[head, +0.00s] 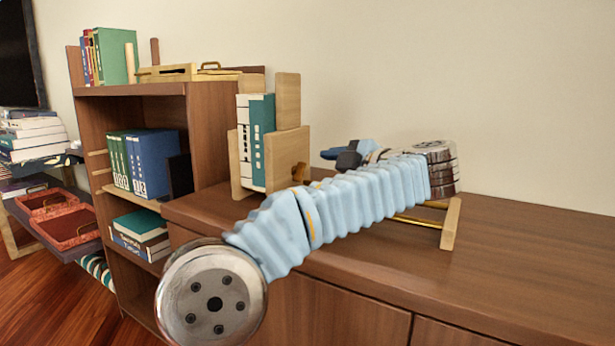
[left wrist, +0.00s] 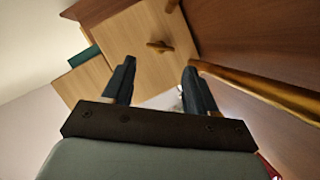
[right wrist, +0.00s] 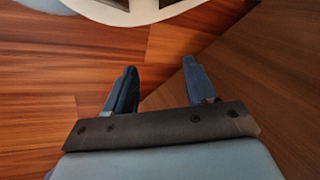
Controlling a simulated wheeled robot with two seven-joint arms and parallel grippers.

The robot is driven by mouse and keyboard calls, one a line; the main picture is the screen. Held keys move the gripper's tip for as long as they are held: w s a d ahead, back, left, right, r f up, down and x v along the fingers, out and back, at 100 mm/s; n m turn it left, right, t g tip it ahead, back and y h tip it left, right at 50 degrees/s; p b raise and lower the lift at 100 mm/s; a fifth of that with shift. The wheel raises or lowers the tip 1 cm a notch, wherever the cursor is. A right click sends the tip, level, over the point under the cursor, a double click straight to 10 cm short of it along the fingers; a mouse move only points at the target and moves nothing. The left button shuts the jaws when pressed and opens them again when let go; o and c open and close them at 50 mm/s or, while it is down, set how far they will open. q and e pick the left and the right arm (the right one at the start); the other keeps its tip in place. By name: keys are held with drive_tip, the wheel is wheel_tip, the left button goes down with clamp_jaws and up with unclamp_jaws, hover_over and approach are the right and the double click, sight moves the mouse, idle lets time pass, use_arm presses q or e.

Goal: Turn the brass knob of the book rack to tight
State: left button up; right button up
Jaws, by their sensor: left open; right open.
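The book rack (head: 290,152) is of pale wood and stands on the low cabinet, holding a white book and a teal book. Its small brass knob (head: 299,173) is on the panel facing right; the knob (left wrist: 159,46) also shows in the left wrist view as a small bar on the wooden panel. My left gripper (head: 338,157) is open and empty, with its fingers pointing at that panel. In the left wrist view the knob appears beyond and between the fingertips (left wrist: 158,64), not touched. My right gripper (right wrist: 160,70) is open and empty above the wooden floor.
A brass rod (left wrist: 265,88) runs along the right of the left wrist view; in the head view it meets a wooden end piece (head: 451,223). My left arm hides part of the cabinet top (head: 530,250), whose right side is clear. A bookshelf (head: 140,90) stands left.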

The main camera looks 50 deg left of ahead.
sight(301, 171)
use_arm(q)
drive_tip(key=x, duration=0.6)
drive_tip(key=shift+a+f, duration=0.1)
drive_tip(key=shift+a, duration=0.05)
drive_tip(key=c, duration=0.8)
